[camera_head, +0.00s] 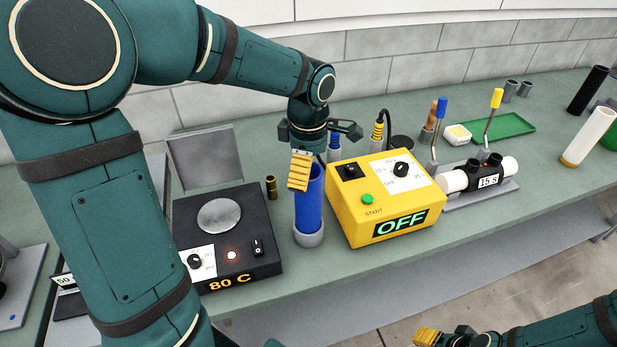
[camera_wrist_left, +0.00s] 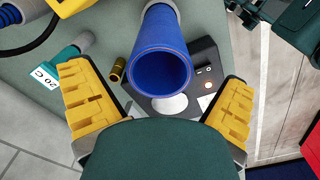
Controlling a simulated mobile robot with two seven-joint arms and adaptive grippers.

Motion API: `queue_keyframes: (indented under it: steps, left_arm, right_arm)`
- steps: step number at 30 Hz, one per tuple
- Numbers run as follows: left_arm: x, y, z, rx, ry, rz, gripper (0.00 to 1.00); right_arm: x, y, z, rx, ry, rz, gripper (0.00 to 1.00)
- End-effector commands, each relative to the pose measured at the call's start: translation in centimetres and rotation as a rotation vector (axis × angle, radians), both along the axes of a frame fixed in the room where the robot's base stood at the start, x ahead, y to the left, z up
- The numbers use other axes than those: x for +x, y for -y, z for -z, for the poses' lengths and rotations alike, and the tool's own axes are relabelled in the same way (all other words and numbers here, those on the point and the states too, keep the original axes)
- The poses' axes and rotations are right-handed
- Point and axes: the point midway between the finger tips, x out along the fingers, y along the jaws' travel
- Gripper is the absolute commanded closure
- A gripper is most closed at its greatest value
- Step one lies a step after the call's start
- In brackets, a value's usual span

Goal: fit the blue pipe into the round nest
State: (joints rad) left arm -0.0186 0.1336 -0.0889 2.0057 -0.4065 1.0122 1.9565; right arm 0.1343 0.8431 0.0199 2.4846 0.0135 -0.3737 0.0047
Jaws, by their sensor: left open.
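The blue pipe (camera_head: 308,200) stands upright on the bench, its lower end inside a round grey nest (camera_head: 308,239). In the left wrist view the blue pipe (camera_wrist_left: 161,62) shows its open end toward the camera, between the spread yellow fingers. My left gripper (camera_head: 322,152) is open at the pipe's upper end; one yellow finger overlaps the pipe in the head view. In the left wrist view my left gripper (camera_wrist_left: 155,75) shows gaps on both sides of the pipe. My right gripper (camera_head: 440,338) is partly visible at the bottom edge, and its opening cannot be told.
A black heater box (camera_head: 258,270) reading 80 C stands left of the pipe. A yellow box (camera_head: 347,225) reading OFF stands close on its right. A small brass cylinder (camera_head: 271,187) stands behind left. A holder (camera_head: 500,194), tools and a green tray (camera_head: 510,126) lie farther right.

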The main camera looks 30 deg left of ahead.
Motion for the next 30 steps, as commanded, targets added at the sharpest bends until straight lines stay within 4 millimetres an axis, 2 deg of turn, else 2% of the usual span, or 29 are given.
queue_keyframes:
  steps: [1,6,12,18,30]
  left_arm:
    - [0.1,0.0,-1.3,0.000,0.004,0.000,0.00]
    - [0.0,0.1,-4.7,-0.001,0.002,0.001,0.00]
    - [0.0,0.1,-7.2,-0.001,0.001,0.001,0.00]
    - [-0.1,0.1,-8.0,0.000,-0.001,0.002,0.00]
    - [0.0,0.1,-7.9,0.000,-0.001,0.001,0.00]
  right_arm:
    - [0.0,0.0,-0.3,0.001,0.000,0.000,0.53]
    - [0.0,0.0,-0.8,0.002,0.000,0.000,0.53]
    - [0.0,0.1,-1.1,0.002,0.000,0.000,0.53]
    - [0.0,0.1,-1.2,0.002,0.000,0.000,0.53]
    - [0.0,0.1,-1.1,0.002,0.000,0.000,0.53]
